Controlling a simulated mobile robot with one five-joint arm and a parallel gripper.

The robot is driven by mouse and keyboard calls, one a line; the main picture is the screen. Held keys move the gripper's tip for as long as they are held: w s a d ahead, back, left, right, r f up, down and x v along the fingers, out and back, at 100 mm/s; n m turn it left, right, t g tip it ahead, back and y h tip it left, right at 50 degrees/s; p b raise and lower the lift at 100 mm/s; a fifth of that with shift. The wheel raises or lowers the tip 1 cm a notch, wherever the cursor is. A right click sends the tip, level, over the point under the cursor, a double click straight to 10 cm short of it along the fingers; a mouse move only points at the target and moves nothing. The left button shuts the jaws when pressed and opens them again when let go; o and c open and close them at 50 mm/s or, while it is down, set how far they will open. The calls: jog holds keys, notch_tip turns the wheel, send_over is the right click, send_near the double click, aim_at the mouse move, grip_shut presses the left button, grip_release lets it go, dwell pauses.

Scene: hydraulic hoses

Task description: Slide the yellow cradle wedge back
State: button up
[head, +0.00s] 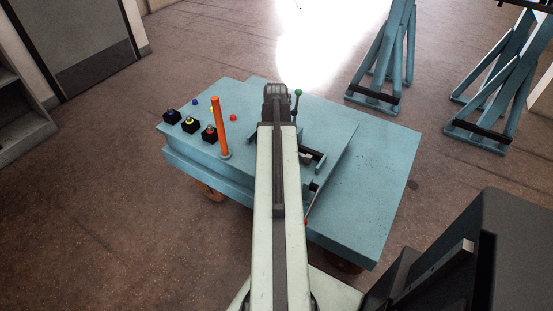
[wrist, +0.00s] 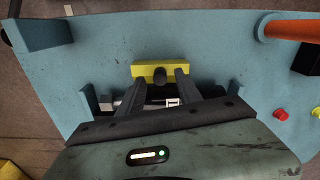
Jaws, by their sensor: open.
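The yellow cradle wedge (wrist: 143,69) shows in the wrist view as a short yellow bar on the blue surface, with a dark round knob (wrist: 160,76) on its near side. My gripper (wrist: 161,78) is open, one dark finger on each side of the knob. The fingertips are at the wedge's near edge; I cannot tell whether they touch it. A dark bar, a metal piece and a small white mark lie partly hidden behind the fingers. In the head view my own arm hides the wedge, above the blue cart (head: 390,170).
An orange post (head: 221,125) stands on the cart, beside black blocks with coloured tops (head: 190,125). A green-knobbed lever (head: 297,105) stands right of my arm. Blue brackets (wrist: 88,100) flank the fingers. Blue stands (head: 385,60) are on the floor behind. The cart's right part is clear.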

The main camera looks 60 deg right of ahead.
notch_tip(320, 180, down, 2)
jog(key=shift+b, duration=0.35)
jog(key=shift+r, duration=0.1)
grip_shut()
dwell(1.0)
